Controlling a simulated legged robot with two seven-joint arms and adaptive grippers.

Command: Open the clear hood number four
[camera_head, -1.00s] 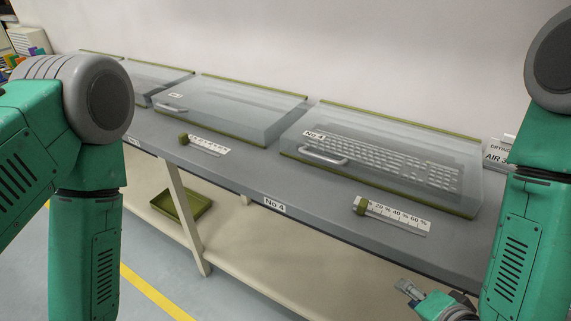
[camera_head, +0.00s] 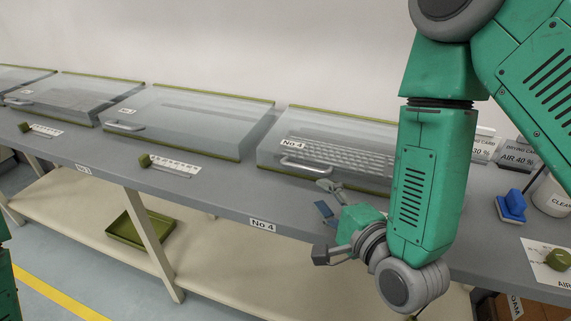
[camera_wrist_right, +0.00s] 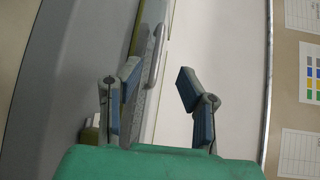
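The clear hood number four (camera_head: 278,136) is a low transparent box with green edges and a "No 4" label, lying shut on the grey table. My right gripper (camera_head: 324,220) is open and empty in front of the hood, apart from the handle. In the right wrist view its open fingers (camera_wrist_right: 158,82) have the handle beyond the gap between them. My left gripper is out of view.
Other clear hoods (camera_head: 190,115) stand in a row to the left. A green tray (camera_head: 140,230) lies on the lower shelf. The table front (camera_head: 225,190) left of my gripper is mostly clear.

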